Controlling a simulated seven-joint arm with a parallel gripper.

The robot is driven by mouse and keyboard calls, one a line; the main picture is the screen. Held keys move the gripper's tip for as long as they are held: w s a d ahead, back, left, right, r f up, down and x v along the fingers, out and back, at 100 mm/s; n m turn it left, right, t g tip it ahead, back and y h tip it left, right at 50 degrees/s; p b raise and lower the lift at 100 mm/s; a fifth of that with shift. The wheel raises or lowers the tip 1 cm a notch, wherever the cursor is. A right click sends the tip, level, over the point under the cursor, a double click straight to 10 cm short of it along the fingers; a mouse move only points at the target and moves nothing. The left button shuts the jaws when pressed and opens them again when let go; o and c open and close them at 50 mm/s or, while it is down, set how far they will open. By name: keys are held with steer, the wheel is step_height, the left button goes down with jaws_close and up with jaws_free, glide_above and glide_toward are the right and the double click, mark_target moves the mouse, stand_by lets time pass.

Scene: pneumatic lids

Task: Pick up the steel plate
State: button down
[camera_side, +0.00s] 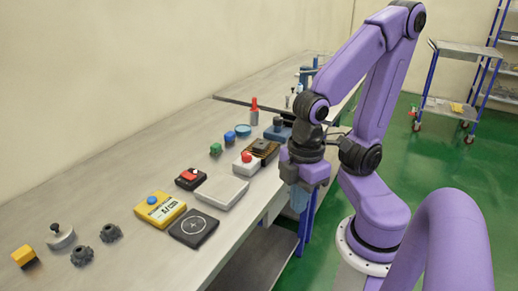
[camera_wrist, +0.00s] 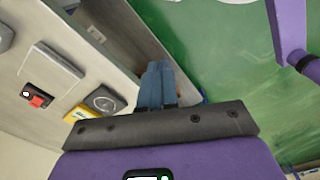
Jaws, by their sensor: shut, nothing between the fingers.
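The steel plate (camera_side: 222,191) is a flat, pale silver-grey rounded rectangle lying on the bench near its front edge. In the wrist view it shows at the left (camera_wrist: 50,65), well apart from my fingers. My gripper (camera_side: 299,205) points down past the bench's front edge, to the right of the plate in the side view. Its blue fingers (camera_wrist: 156,75) are together with nothing between them, and the green floor and bench edge show behind them.
A black plate with a circle (camera_side: 193,229), a yellow box (camera_side: 160,210), a black box with a red button (camera_side: 190,179) and a white box with a red button (camera_side: 246,163) surround the plate. The bench (camera_side: 95,183) has bare surface towards the wall. A cart (camera_side: 458,105) stands far back.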

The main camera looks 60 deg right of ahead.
stand_by(0.3)
steer(key=shift+c, duration=2)
jaws_free()
